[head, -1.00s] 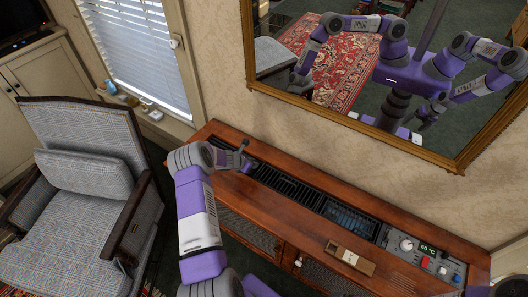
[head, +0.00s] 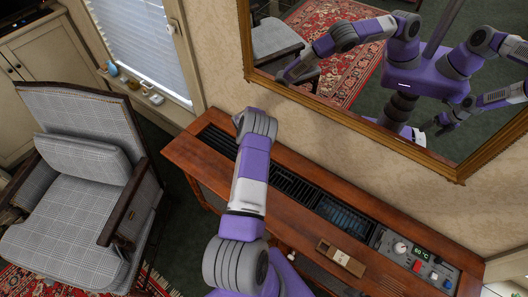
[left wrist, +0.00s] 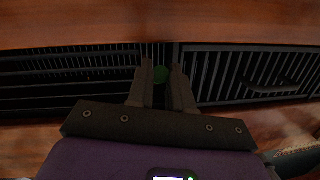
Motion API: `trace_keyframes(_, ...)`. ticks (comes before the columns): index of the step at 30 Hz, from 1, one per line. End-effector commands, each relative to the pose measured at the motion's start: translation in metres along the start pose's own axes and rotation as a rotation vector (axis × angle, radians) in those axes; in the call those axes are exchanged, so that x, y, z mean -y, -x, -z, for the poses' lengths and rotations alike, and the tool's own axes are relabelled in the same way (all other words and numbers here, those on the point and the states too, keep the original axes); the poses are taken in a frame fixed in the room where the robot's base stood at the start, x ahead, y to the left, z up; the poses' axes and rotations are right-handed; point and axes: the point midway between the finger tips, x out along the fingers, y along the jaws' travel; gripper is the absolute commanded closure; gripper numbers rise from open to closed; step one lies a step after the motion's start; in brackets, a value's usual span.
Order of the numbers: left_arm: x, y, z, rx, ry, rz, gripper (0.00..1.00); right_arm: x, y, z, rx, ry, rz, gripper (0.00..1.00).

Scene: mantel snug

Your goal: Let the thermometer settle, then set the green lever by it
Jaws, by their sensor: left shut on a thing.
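The thermometer display (head: 422,253) glows green on the grey control panel at the right end of the wooden cabinet. Its small digits look like 60 °C, but I cannot be sure. In the left wrist view, the round green knob of the lever (left wrist: 161,75) sits over the dark slatted grille. My left gripper (left wrist: 162,76) is shut on it, one finger on each side. In the head view, my left forearm and wrist hide the gripper and the lever. My right gripper is not directly in view.
The grille (head: 290,184) runs along the top. A framed mirror (head: 385,148) hangs behind. A checked armchair (head: 75,170) stands left.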

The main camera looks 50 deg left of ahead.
Motion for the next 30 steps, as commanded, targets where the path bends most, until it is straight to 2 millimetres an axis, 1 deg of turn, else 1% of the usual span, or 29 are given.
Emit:
trace_keyframes(5, -0.0051, -0.0001, 0.0061, -0.019, 0.016, 0.004, 1.0, -0.0009, -0.0031, 0.0002, 0.0, 0.001, 0.0, 0.0)
trace_keyframes(15, -0.0047, 0.0001, 0.0061, -0.022, 0.015, 0.004, 1.0, -0.0007, -0.0027, 0.0003, -0.001, 0.001, 0.0, 0.0)
trace_keyframes(16, -0.0047, 0.0001, 0.0061, -0.022, 0.015, 0.004, 0.78, -0.0008, -0.0027, 0.0004, -0.001, 0.001, 0.0, 0.0)
trace_keyframes(21, -0.0048, 0.0003, 0.0059, -0.022, 0.015, 0.004, 0.54, -0.0008, -0.0027, 0.0004, -0.001, 0.001, 0.0, 0.0)
trace_keyframes(30, -0.005, 0.0025, 0.0053, -0.02, 0.015, 0.003, 0.54, -0.0007, -0.0025, 0.0004, -0.001, 0.001, 0.0, 0.0)
